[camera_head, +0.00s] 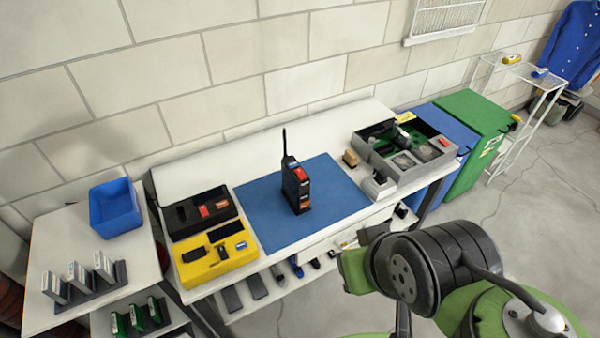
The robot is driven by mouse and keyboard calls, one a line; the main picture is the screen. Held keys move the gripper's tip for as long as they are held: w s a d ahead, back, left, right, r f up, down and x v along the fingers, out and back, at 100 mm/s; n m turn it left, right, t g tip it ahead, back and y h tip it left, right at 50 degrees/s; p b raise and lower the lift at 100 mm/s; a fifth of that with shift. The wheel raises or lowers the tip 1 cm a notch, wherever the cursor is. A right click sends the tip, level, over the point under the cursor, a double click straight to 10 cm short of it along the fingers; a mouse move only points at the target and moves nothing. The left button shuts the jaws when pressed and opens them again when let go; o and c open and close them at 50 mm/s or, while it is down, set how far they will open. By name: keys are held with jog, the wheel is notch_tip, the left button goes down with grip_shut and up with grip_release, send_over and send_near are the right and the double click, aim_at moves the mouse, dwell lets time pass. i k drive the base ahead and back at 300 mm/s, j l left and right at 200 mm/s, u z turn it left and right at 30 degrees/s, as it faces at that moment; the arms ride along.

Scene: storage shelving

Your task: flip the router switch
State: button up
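The router (293,190) is a black upright box with one tall antenna. It stands on the blue mat (255,205) in the middle of the white bench. A red part (301,174), which looks like the switch, is on its upper face; whether it is on or off is too small to tell. An orange patch shows lower on the same face. My green and black arm is at the lower right, in front of the bench and apart from the router. My gripper's fingers cannot be made out.
A black tray (177,231) and yellow tray (215,270) hold small parts left of the mat. A grey divided box (372,150) stands right of it. A blue bin (114,208) is at far left. Space around the router on the mat is clear.

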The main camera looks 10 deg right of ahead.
aim_at(299, 171)
jog(key=i+u, duration=0.15)
jog(key=u, duration=0.25)
jog(key=i+u, duration=0.15)
jog(key=u, duration=0.2)
jog(key=i+l+u, duration=0.1)
jog(key=u, duration=0.3)
jog(key=i+l+u, duration=0.15)
jog(key=u, duration=0.2)
